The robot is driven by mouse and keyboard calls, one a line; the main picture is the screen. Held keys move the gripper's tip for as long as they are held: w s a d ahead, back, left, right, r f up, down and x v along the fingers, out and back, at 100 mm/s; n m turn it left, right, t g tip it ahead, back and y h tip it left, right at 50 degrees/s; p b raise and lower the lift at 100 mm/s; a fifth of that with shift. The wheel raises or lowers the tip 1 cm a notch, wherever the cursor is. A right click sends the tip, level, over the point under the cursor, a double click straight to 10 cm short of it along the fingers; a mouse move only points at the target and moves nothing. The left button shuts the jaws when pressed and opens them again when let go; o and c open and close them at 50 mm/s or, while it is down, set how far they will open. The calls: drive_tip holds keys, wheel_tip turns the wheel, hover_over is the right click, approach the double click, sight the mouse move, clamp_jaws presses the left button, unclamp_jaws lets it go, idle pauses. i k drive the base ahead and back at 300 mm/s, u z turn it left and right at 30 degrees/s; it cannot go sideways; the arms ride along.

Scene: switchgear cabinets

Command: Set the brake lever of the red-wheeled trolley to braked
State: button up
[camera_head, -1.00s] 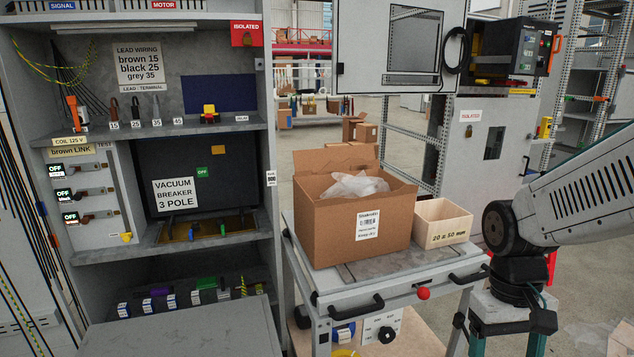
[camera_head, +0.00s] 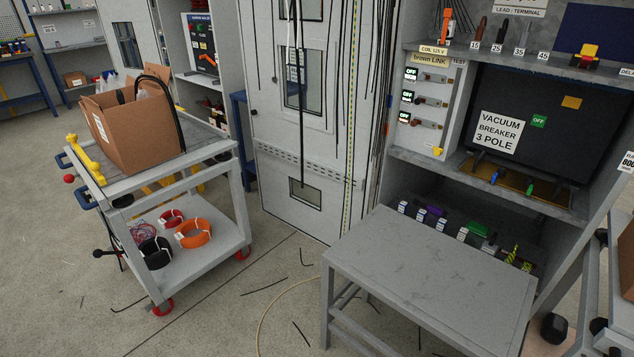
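The red-wheeled trolley (camera_head: 218,172) stands at the left, with red wheels at its lower corners (camera_head: 163,307). At its left end, a dark lever with a round black knob (camera_head: 97,253) sticks out low beside the lower shelf. A red knob (camera_head: 69,178) and blue handles show higher at that end. I cannot tell which of these is the brake lever, or its setting. My gripper is not in view.
The trolley carries an open cardboard box (camera_head: 130,130), a yellow part (camera_head: 85,158) and cable coils (camera_head: 194,233). A grey table (camera_head: 430,270) stands before the switchgear cabinet. Loose cables lie on the otherwise open floor (camera_head: 240,320). Another trolley's edge shows at the far right.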

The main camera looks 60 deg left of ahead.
sight(98, 252)
drive_tip(key=u, duration=2.9)
drive_tip(key=i, duration=0.45)
drive_tip(key=z, duration=0.65)
drive_tip(key=i, duration=0.75)
drive_tip(key=u, duration=0.7)
drive_tip(key=i, duration=0.65)
drive_tip(key=u, duration=0.65)
